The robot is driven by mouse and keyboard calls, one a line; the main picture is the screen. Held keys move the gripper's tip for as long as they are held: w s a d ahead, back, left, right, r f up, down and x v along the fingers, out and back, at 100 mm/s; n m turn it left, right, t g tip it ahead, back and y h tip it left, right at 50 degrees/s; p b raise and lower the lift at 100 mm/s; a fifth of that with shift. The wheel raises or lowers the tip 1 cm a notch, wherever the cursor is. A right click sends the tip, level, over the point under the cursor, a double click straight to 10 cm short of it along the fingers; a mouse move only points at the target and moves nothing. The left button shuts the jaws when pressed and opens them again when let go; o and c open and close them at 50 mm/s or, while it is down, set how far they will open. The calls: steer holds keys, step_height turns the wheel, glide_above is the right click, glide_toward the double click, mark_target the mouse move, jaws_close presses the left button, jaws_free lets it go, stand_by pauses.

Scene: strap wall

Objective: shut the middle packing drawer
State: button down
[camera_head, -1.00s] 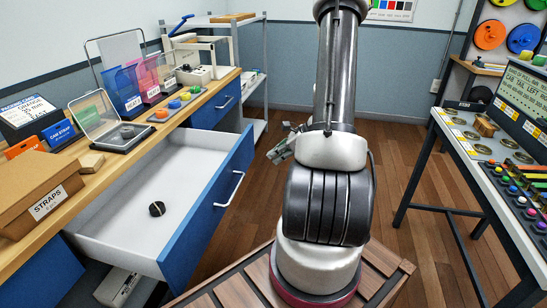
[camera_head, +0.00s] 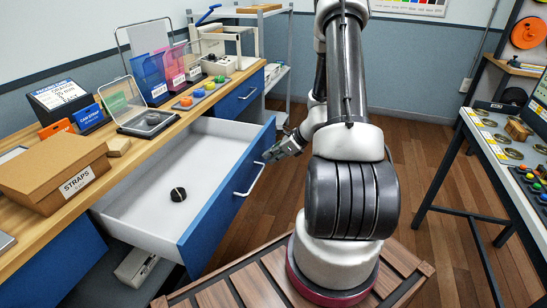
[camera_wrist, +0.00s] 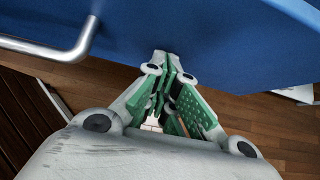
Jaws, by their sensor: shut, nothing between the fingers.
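The middle packing drawer (camera_head: 215,205) has a blue front and a white inside. It stands far out from the bench, with a round black item (camera_head: 178,194) with a pale band lying in it. Its silver bar handle (camera_head: 251,179) is on the blue front and also shows in the wrist view (camera_wrist: 72,46). My gripper (camera_head: 284,148) is beside the far end of the drawer front, to the right of the handle. In the wrist view its green-padded fingers (camera_wrist: 165,68) are shut and empty, close to the blue front. I cannot tell whether they touch it.
The wooden bench top (camera_head: 117,163) holds a STRAPS carton (camera_head: 60,172), a clear-lidded box (camera_head: 146,122) and colored bins. A second work table (camera_head: 480,145) stands at the right. Bare wood floor (camera_head: 425,170) lies between them.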

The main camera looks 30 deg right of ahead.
steer(key=w+a, duration=0.6)
steer(key=w, duration=0.1)
steer(key=w+a, duration=0.6)
steer(key=w, duration=0.2)
steer(key=w+a, duration=0.6)
steer(key=w, duration=0.2)
steer(key=shift+w+a, duration=0.15)
steer(key=shift+w, duration=0.1)
steer(key=shift+w+a+r, duration=0.1)
steer(key=shift+w+a, duration=0.05)
steer(key=shift+r, duration=0.1)
